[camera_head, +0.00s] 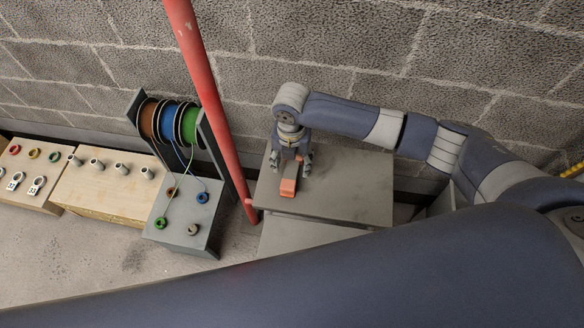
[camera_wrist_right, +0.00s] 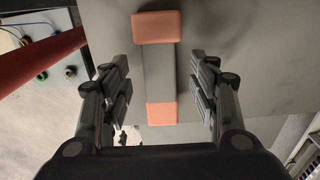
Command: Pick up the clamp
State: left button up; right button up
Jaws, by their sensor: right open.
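The clamp (camera_head: 288,188), a bar with orange ends and a grey middle, lies on the grey cabinet top. In the right wrist view, the clamp (camera_wrist_right: 159,70) runs up and down the picture. My right gripper (camera_head: 291,163) points down over the clamp. In the right wrist view, its fingers (camera_wrist_right: 160,78) are open, one on each side of the clamp, with a visible gap on both sides. Whether the fingertips reach down to the clamp's height is hard to tell. My left gripper is not in view.
A red vertical pipe (camera_head: 206,88) stands just left of the cabinet (camera_head: 345,188). Further left are a rack of cable reels (camera_head: 172,122), a grey box with coloured rings (camera_head: 180,215) and wooden boards with fittings (camera_head: 105,190). A block wall is close behind.

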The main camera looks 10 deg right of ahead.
jog(key=shift+f, duration=1.05)
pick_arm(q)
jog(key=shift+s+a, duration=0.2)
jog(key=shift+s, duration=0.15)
pick_arm(e)
jog(key=shift+f, duration=0.1)
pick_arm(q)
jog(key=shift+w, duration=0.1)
pick_arm(e)
jog(key=shift+f, duration=0.1)
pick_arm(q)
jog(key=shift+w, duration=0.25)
pick_arm(e)
jog(key=c, duration=1.2)
